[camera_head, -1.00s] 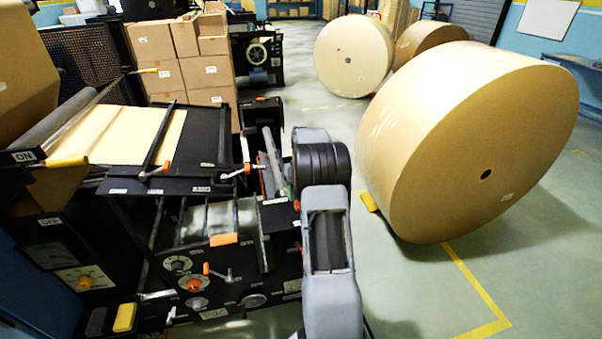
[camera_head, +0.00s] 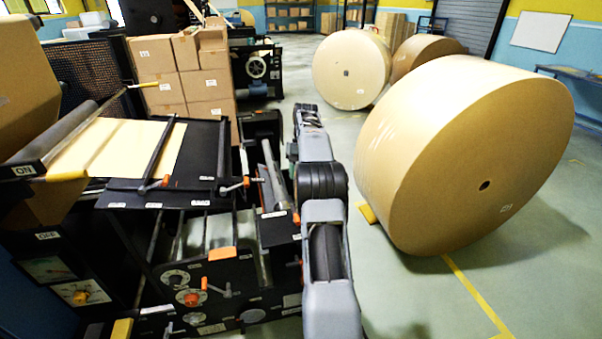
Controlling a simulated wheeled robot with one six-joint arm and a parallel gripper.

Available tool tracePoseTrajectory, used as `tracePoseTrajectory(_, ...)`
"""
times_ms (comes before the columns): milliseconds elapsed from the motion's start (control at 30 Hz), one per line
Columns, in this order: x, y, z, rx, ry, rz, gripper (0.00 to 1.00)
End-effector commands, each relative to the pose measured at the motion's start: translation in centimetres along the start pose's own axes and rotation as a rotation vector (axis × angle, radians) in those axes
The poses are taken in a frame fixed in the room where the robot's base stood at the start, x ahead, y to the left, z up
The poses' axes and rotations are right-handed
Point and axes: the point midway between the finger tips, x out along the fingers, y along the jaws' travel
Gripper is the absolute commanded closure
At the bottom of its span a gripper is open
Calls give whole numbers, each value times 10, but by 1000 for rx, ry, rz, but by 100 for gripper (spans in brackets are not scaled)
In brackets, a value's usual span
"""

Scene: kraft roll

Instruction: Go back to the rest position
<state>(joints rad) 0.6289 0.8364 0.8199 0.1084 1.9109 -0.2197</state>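My arm (camera_head: 325,250) stands in the middle of the head view, between the machine and the large roll. It is grey with a black joint, and a further grey link (camera_head: 312,145) rises beyond that joint. My gripper is not visible, so I cannot see its fingers or anything held in them. The large kraft roll (camera_head: 430,150) lies to the right of my arm, against a yellow chock (camera_head: 367,213). The black machine (camera_head: 225,270) with a sheet of kraft paper (camera_head: 115,148) on its top is on the left.
Two more rolls (camera_head: 352,65) (camera_head: 425,50) stand behind the large one. Stacked cardboard boxes (camera_head: 185,75) are behind the machine. The green floor is open at the back centre, with yellow floor lines (camera_head: 475,293).

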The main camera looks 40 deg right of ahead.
Motion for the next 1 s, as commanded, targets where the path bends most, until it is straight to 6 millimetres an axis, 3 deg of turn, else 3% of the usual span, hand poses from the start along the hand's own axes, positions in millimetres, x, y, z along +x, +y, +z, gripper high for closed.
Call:
tracePoseTrajectory(433,0,0,0,3,0,0,55)
tracePoseTrajectory(567,2,3,-11,26,55,14,55)
tracePoseTrajectory(667,33,11,-24,68,69,24,55)
tracePoseTrajectory(733,46,11,-22,92,94,38,55)
tracePoseTrajectory(867,59,-15,-2,92,170,84,55)
tracePoseTrajectory(1000,69,-59,40,45,274,140,55)
